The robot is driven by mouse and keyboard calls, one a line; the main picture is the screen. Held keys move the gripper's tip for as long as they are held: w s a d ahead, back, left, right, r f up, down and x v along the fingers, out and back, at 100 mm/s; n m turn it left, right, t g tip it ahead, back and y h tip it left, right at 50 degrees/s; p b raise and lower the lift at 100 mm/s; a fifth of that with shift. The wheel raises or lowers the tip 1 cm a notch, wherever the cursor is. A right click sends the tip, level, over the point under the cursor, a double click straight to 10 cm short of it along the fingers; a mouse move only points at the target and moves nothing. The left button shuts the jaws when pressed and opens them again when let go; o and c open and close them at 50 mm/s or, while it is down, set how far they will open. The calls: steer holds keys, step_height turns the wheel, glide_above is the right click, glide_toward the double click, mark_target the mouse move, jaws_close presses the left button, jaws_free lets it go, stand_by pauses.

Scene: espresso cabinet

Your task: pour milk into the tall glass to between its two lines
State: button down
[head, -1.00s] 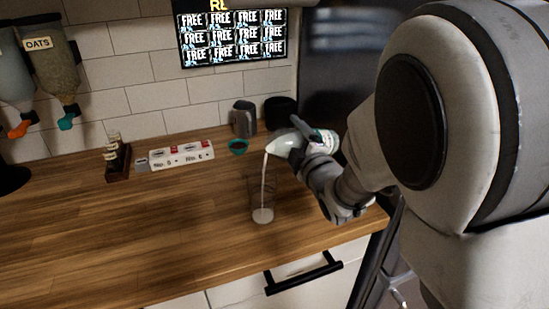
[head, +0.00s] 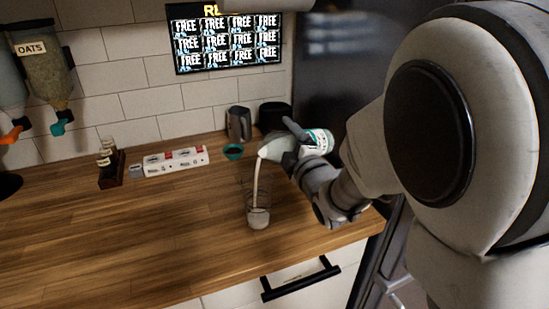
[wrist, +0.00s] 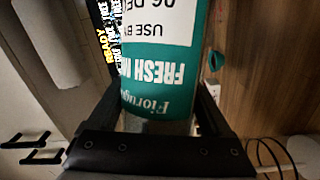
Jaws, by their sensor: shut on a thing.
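The milk bottle (head: 318,142) is white with a green label and lies tipped, its neck toward the left. My gripper (head: 297,143) is shut on it, above and right of the tall glass. In the wrist view the bottle's green label (wrist: 158,103) sits between the two fingers. A white stream of milk (head: 257,182) runs from the bottle's mouth down into the tall glass (head: 257,205). The glass stands upright on the counter and is clear. Pale milk shows in its lower part. I cannot make out its two lines.
Behind the glass stand a small teal bowl (head: 233,152), a grey pitcher (head: 239,124) and a dark round container (head: 274,115). A white box strip (head: 176,161) and a rack of small bottles (head: 110,167) are to the left. The wooden counter (head: 130,235) is clear at front left.

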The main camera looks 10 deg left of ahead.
steer(key=shift+s+a+r+n+b, duration=0.1)
steer(key=shift+a+r+n+b, duration=0.05)
steer(key=shift+r+n+b, duration=0.2)
stand_by(0.8)
steer(key=shift+n+b, duration=0.35)
steer(key=shift+b, duration=0.05)
stand_by(1.0)
